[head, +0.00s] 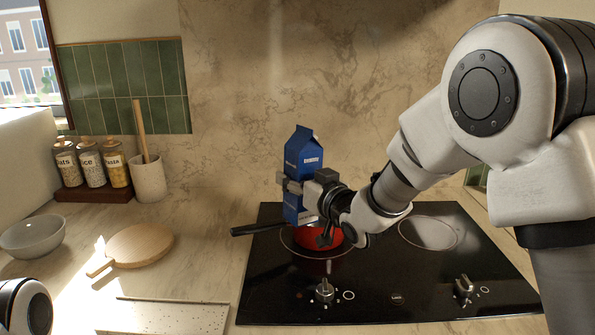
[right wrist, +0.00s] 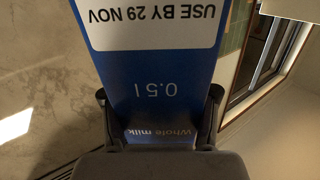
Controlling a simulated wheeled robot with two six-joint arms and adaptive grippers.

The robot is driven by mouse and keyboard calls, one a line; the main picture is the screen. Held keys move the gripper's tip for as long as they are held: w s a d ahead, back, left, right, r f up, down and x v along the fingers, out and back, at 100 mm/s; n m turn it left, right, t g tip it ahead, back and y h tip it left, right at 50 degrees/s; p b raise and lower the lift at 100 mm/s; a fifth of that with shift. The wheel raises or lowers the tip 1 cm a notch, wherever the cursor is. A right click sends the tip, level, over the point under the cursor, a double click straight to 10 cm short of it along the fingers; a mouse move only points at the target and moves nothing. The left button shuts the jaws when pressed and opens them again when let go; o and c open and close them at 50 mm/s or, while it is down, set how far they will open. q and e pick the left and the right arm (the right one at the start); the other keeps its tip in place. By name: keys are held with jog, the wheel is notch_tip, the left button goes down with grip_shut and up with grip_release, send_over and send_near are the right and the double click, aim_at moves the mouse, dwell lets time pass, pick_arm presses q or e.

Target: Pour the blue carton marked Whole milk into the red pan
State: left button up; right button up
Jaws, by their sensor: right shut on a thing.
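The blue carton (head: 303,160) stands roughly upright in the head view, held above the red pan. In the right wrist view the carton (right wrist: 150,80) fills the middle, with "Whole milk", "0.5 l" and "USE BY 29 NOV" on it. My right gripper (head: 296,186) is shut on the carton, one finger on each side; its fingers also show in the right wrist view (right wrist: 160,104). The red pan (head: 312,243) sits on the left burner, its black handle pointing left. My arm and gripper hide part of the pan. My left gripper is not in view.
The black cooktop (head: 420,295) has a free right burner (head: 428,233) and knobs along the front. At left are a grey bowl (head: 32,238), a round wooden board (head: 140,246), labelled jars (head: 90,168) and a utensil crock (head: 149,180). A marble wall stands behind.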

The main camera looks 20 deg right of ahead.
jog(key=shift+s+a+r+m+g+p, duration=0.35)
jog(key=shift+s+a+m+g+p, duration=0.55)
jog(key=shift+p, duration=1.55)
jog(key=m+p, duration=0.1)
jog(key=p, duration=0.2)
jog(key=s+a+m+g+p, duration=0.1)
jog(key=p, duration=0.2)
jog(key=shift+s+f, duration=0.1)
jog(key=shift+f, duration=0.1)
jog(key=f+m+g+p, duration=0.1)
jog(key=f, duration=0.1)
jog(key=s+a+f+m+g+y+p, duration=0.1)
jog(key=f, duration=0.2)
jog(key=f+m+g+p, duration=0.1)
jog(key=f+m, duration=0.1)
jog(key=shift+s+a+f+g+y, duration=0.2)
jog(key=shift+s+f+g+y, duration=0.1)
jog(key=shift+s+f+y, duration=0.1)
jog(key=shift+f, duration=0.15)
jog(key=shift+p, duration=0.6)
jog(key=shift+s+f+m+y+p, duration=0.1)
jog(key=shift+m+y+p, duration=0.2)
jog(key=shift+y+p, duration=0.1)
jog(key=shift+f, duration=0.1)
